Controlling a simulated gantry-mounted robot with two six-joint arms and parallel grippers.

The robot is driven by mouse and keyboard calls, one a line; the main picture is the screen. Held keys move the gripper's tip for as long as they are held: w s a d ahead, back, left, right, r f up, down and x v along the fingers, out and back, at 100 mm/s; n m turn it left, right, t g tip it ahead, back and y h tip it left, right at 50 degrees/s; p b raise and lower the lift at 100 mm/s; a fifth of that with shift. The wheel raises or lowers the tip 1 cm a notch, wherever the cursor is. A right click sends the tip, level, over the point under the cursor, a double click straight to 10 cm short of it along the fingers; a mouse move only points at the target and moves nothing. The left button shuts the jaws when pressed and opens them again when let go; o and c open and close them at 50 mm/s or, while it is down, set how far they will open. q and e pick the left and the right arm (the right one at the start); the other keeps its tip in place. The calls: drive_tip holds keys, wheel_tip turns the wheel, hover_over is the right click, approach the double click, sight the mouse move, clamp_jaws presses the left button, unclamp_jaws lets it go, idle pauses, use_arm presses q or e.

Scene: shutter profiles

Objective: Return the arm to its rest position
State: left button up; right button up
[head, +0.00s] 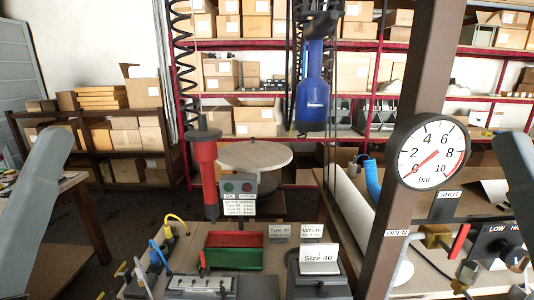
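A grey arm link of mine (38,195) rises at the left edge of the head view, and another (517,175) stands at the right edge. Both run out of the picture, and neither of my grippers is in view. Whether they are open or shut, or hold anything, is hidden.
A brown post (400,170) with a pressure gauge (433,152) stands right of centre. A red tool (207,165) and a blue tool (313,95) hang over the bench. A red-and-green bin (234,251) and a "Size 40" sign (318,258) are at the front. Shelves with boxes (255,128) stand behind.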

use_arm(q)
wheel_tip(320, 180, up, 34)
drive_tip(key=p, duration=3)
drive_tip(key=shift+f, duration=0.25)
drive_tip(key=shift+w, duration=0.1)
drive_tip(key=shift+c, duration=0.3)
